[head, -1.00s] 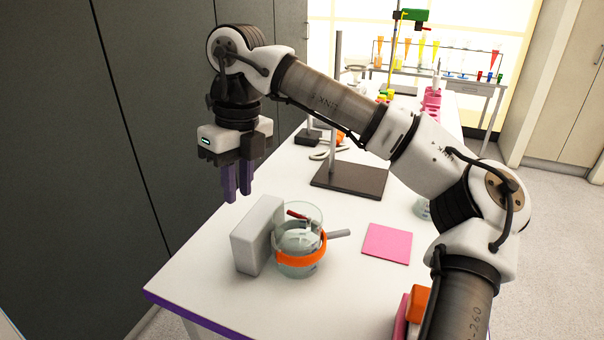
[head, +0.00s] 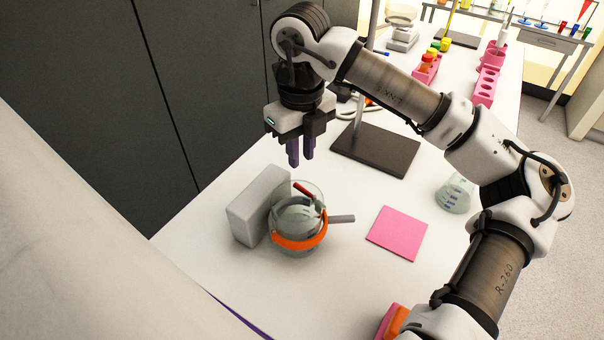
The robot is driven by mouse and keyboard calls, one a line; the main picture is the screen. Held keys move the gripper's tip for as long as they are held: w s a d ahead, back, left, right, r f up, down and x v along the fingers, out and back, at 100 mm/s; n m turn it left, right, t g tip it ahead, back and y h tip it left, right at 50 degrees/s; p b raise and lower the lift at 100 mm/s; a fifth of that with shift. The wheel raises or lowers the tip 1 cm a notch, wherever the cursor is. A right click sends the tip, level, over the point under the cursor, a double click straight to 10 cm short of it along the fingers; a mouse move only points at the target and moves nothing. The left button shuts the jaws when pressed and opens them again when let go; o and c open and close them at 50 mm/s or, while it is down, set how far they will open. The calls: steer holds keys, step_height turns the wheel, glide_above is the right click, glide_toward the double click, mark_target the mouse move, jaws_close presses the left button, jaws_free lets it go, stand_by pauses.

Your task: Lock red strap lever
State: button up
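The red strap lever (head: 304,189) shows at the top of a clear glass beaker (head: 297,215) with an orange strap (head: 300,242) around it. The lever looks tilted; whether it is latched cannot be told. A grey handle (head: 341,218) sticks out to the right of the beaker. A grey block (head: 258,205) stands against its left side. My gripper (head: 301,160) hangs above and behind the beaker, fingers pointing down. Its purple fingers show a small gap with nothing seen between them. It is apart from the lever.
A pink square mat (head: 397,233) lies right of the beaker. A dark stand base (head: 376,149) with an upright rod is behind it. A flask (head: 455,194) stands by the right edge. Pink racks (head: 487,86) are further back.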

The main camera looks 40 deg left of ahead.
step_height(320, 180, down, 8)
steer(key=shift+f+p, duration=0.1)
steer(key=shift+p, duration=0.7)
steer(key=shift+c, duration=0.2)
